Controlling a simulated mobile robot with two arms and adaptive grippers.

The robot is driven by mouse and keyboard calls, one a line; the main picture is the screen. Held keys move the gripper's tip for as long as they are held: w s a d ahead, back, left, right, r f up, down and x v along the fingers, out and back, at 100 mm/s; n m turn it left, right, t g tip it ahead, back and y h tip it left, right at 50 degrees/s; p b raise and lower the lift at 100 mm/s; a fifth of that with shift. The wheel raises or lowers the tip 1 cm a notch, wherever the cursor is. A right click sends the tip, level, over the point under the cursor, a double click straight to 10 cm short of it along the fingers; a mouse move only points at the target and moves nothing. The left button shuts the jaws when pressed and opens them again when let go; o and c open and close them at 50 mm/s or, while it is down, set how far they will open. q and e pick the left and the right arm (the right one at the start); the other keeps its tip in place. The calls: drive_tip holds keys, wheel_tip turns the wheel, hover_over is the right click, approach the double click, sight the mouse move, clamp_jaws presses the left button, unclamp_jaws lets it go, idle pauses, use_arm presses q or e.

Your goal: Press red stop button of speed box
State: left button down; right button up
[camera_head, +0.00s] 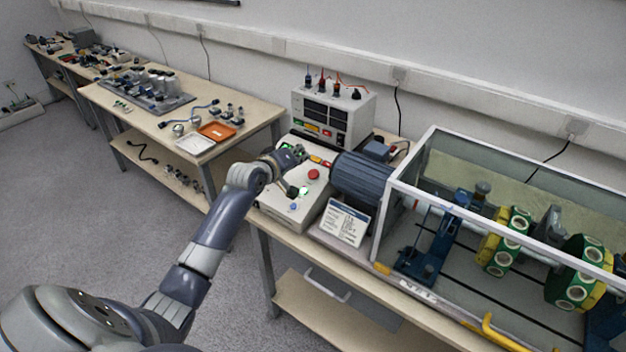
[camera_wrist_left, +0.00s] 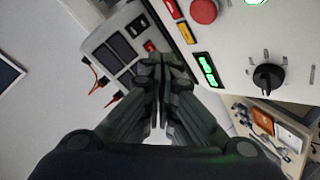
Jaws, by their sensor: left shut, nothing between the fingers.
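The speed box (camera_head: 280,207) is a pale sloped control box on the right-hand bench. Its round red button (camera_head: 313,174) is on the top panel and also shows at the top edge of the wrist view (camera_wrist_left: 204,11). My left gripper (camera_head: 297,153) is shut and empty, over the far part of the box. My right gripper is out of view.
A meter unit (camera_head: 333,118) with plugged leads stands behind the box. A blue motor (camera_head: 360,180) and a framed clear enclosure (camera_head: 440,170) stand to its right. A card (camera_head: 344,222) leans in front of the motor. A black knob (camera_wrist_left: 268,77) sits on the panel.

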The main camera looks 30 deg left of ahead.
sight(313, 174)
use_arm(q)
drive_tip(key=f+b, duration=0.1)
drive_tip(key=w+f+b, duration=0.1)
drive_tip(key=f+b, duration=0.1)
drive_tip(key=f, duration=0.1)
drive_tip(key=shift+w+b, duration=0.3)
drive_tip(key=shift+w+d+f+b, duration=0.1)
drive_tip(key=shift+w+f+b, duration=0.45)
drive_tip(key=shift+f, duration=0.4)
idle(0.5)
drive_tip(key=shift+w+f, duration=0.15)
drive_tip(key=shift+f, duration=0.1)
drive_tip(key=shift+w+f, duration=0.15)
drive_tip(key=shift+f, duration=0.25)
idle(0.9)
drive_tip(key=shift+r, duration=0.1)
drive_tip(key=shift+s+r+p, duration=0.2)
drive_tip(key=shift+r+p, duration=0.35)
drive_tip(key=shift+p, duration=0.15)
drive_tip(key=shift+s+r, duration=0.1)
drive_tip(key=shift+s, duration=0.05)
